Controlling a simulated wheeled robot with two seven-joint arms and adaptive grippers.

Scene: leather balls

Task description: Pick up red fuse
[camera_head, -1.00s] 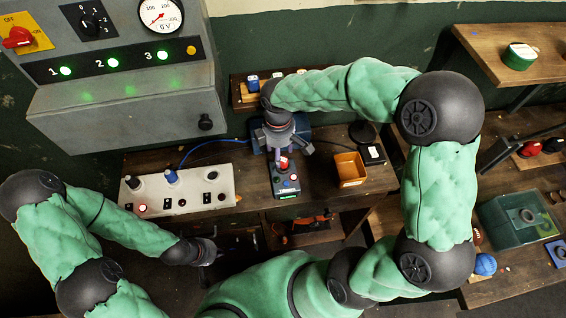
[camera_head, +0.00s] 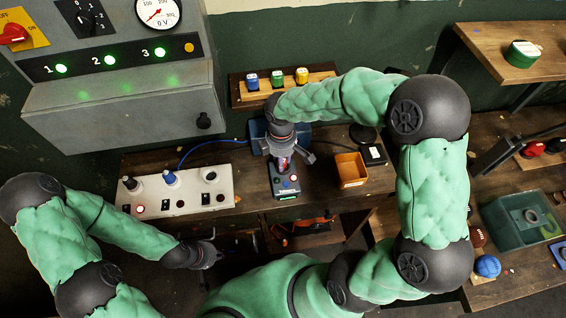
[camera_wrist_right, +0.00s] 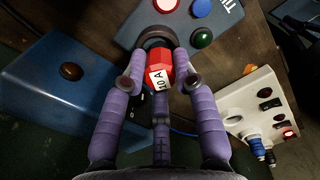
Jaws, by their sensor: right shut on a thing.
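The red fuse (camera_wrist_right: 160,70), with a white "10A" label, is between the purple fingers of my right gripper (camera_wrist_right: 158,84) in the right wrist view. The fingers are shut on it. It is at the dark round socket of a grey box (camera_wrist_right: 150,22) with coloured buttons; I cannot tell whether it is still seated. In the head view my right gripper (camera_head: 285,160) is over this box (camera_head: 286,184) and mostly hides the fuse. My left gripper (camera_head: 208,254) is low at the left, away from the fuse; its finger opening is unclear.
Blue, green and yellow fuses stand on a wooden rack (camera_head: 268,96) behind my right arm. A white panel (camera_head: 190,192) is left of the box, an orange bin (camera_head: 350,170) right of it. A blue case (camera_wrist_right: 65,95) is close by.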

